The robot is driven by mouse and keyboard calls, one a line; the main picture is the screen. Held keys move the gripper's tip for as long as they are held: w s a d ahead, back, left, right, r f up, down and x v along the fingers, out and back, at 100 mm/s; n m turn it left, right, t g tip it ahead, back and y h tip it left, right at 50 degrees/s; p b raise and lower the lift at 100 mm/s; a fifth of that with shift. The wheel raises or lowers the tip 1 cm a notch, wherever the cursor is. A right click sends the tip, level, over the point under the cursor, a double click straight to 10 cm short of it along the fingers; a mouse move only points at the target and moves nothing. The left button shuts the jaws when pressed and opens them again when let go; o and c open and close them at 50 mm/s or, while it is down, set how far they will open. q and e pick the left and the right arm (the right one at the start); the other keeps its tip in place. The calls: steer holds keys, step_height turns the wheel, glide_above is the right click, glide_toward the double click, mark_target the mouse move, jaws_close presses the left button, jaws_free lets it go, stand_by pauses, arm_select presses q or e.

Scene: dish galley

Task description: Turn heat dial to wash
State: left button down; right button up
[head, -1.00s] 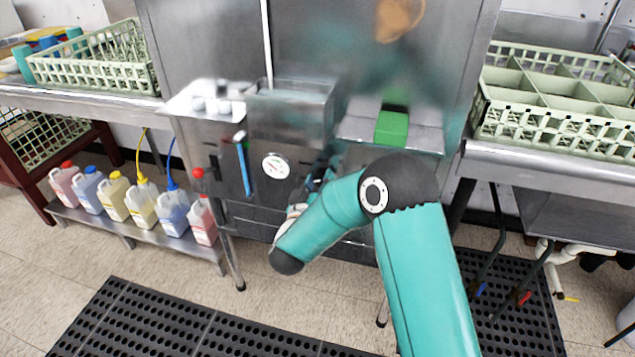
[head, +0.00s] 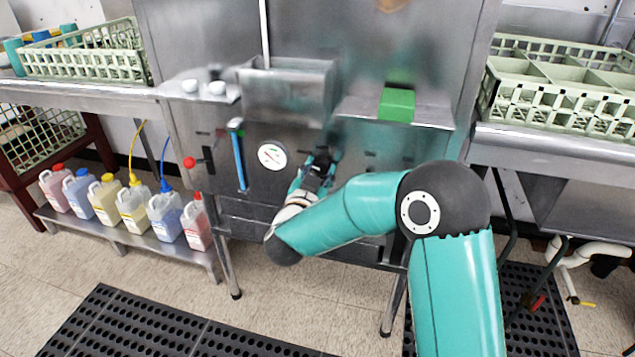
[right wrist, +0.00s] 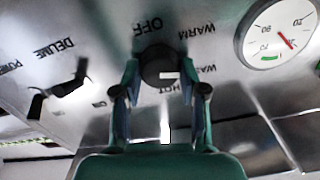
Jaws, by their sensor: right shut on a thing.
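The heat dial (right wrist: 160,65) is a round black knob on the steel panel in the right wrist view. Labels OFF, WARM, WASH and HOT stand around it, upside down or tilted in this picture. In the head view the right gripper (head: 320,163) is at the machine front, hiding the dial. My left gripper is not in view.
A round gauge (head: 271,155) sits left of the gripper, and it also shows in the right wrist view (right wrist: 277,33). A delime switch (right wrist: 62,90) is beside the dial. A green block (head: 397,104) rests on the ledge above. Several bottles (head: 132,205) stand on a low shelf.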

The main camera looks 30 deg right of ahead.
steer(key=shift+d+m+b, duration=0.15)
steer(key=shift+m+b, duration=1.1)
steer(key=shift+m, duration=0.35)
steer(key=shift+r, duration=0.1)
steer(key=o, duration=1.1)
steer(key=shift+o, duration=0.2)
steer(key=shift+s+a, duration=0.15)
steer(key=shift+a, duration=0.15)
steer(key=v, duration=1.1)
steer(key=shift+s+a, duration=0.15)
